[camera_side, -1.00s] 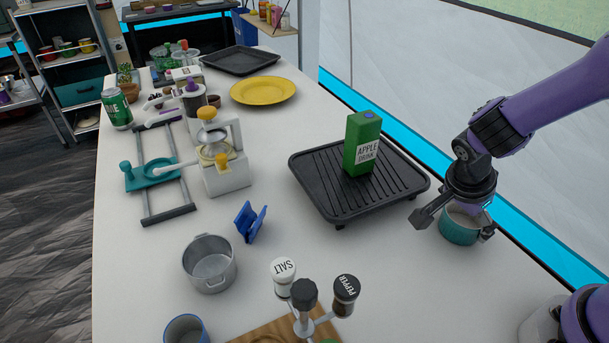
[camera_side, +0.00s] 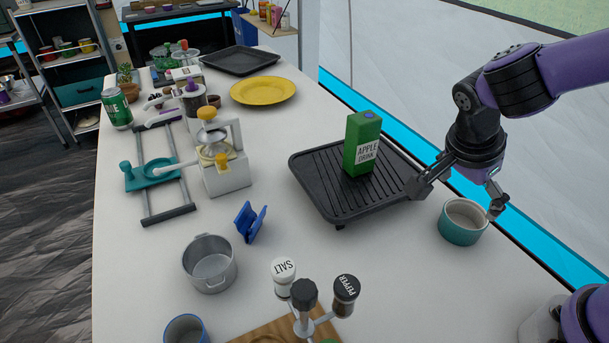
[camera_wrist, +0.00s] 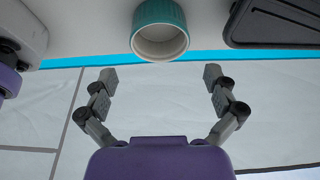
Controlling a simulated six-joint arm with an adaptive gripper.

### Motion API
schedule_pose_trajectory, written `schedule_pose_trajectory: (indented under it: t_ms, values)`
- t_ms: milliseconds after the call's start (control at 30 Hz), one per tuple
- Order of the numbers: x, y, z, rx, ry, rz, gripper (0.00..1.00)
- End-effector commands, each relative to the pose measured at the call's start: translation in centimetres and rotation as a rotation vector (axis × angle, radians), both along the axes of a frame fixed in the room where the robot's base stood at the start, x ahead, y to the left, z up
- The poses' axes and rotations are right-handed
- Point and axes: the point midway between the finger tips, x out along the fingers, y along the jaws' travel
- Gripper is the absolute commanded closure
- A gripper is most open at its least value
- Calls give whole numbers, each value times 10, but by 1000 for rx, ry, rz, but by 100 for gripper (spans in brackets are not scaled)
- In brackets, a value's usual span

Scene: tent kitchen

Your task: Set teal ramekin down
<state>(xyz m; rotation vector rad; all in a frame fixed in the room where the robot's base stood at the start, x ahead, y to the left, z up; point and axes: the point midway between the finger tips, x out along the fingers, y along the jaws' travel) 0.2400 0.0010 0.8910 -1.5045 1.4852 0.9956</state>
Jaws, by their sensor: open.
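The teal ramekin (camera_side: 463,223) stands upright on the white table at the right, close to the table's far right edge. Its pale inside is empty as far as I can see. My gripper (camera_side: 455,194) is open, with its fingers spread wide, a little above and behind the ramekin and not holding it. In the wrist view the ramekin (camera_wrist: 160,30) is at the top middle, beyond and between the two open fingertips of my gripper (camera_wrist: 159,74), apart from both.
A black grill plate (camera_side: 330,190) with a green apple drink carton (camera_side: 361,146) on it stands left of the ramekin. Salt (camera_side: 283,275) and pepper (camera_side: 345,292) shakers, a metal pot (camera_side: 210,264) and a blue holder (camera_side: 250,222) stand farther left. The table in front of the ramekin is clear.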

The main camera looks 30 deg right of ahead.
Motion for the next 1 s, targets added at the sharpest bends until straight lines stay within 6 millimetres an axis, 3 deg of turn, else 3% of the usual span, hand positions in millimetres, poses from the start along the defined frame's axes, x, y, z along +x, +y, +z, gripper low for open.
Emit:
schedule_pose_trajectory:
  t_ms: [233, 333, 533, 700, 833, 1000]
  values:
    - [0, 13, 33, 4, 0, 7, 0]
    - [-2, 10, 42, 40, 11, 102, 0]
    - [-14, -7, 68, 137, -2, 724, 0]
    - [-30, -7, 85, 40, -57, 1272, 0]
    - [-36, -3, 90, -53, -73, 1498, 0]
    - [-37, -1, 91, -81, -71, 1565, 0]
